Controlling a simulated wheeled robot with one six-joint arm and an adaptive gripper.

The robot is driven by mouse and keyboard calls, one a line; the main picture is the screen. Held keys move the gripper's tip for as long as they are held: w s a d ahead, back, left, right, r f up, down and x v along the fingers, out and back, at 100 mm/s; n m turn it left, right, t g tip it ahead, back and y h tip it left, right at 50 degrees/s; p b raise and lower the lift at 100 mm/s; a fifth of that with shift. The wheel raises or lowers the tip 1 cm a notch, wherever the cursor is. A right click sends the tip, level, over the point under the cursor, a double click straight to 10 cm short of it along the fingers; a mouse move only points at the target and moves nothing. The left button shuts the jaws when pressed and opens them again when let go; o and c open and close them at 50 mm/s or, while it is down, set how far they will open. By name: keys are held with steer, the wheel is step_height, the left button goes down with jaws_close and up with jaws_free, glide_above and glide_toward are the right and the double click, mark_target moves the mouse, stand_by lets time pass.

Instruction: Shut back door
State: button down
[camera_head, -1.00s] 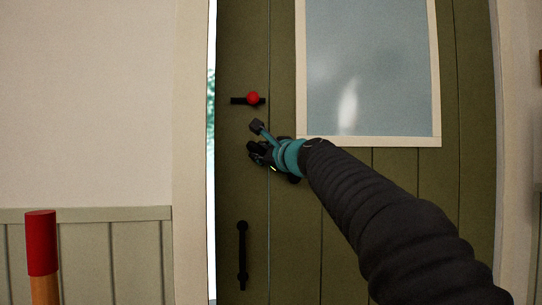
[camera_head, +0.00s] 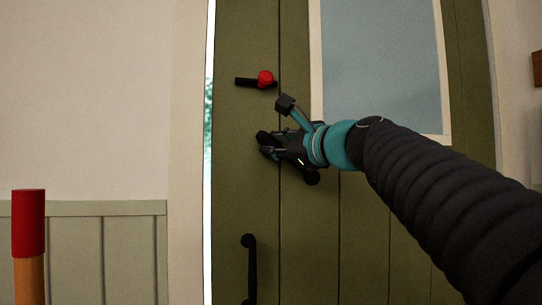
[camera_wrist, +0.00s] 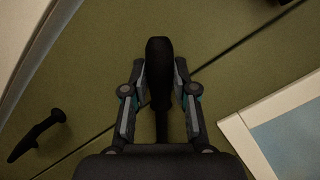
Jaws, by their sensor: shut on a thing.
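The back door (camera_head: 355,215) is green with a pale-framed window. It stands ajar, with a bright strip of outdoors along its left edge. A black pull handle (camera_head: 249,268) is low on its left side; it also shows in the wrist view (camera_wrist: 38,135). A red knob on a black bar (camera_head: 265,78) sits higher up. My gripper (camera_head: 272,145) is in front of the door's left part, between the knob and the handle. In the wrist view its fingers (camera_wrist: 159,105) are shut on a black, round-ended thing (camera_wrist: 158,65). I cannot tell whether it touches the door.
A red-topped wooden post (camera_head: 28,225) stands at the near left. The pale door frame (camera_head: 188,150) and a wall with green panelling (camera_head: 85,250) lie left of the door. A brown thing (camera_head: 538,68) is cut off at the right edge.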

steer(key=shift+s+d+f, duration=0.2)
steer(key=shift+s, duration=0.6)
steer(key=shift+s+d+r, duration=0.15)
steer(key=shift+s+d, duration=0.1)
steer(key=shift+s, duration=0.15)
steer(key=shift+a, duration=0.1)
steer(key=c, duration=0.9)
jaws_free()
steer(key=shift+w, duration=0.1)
steer(key=v, duration=1.2)
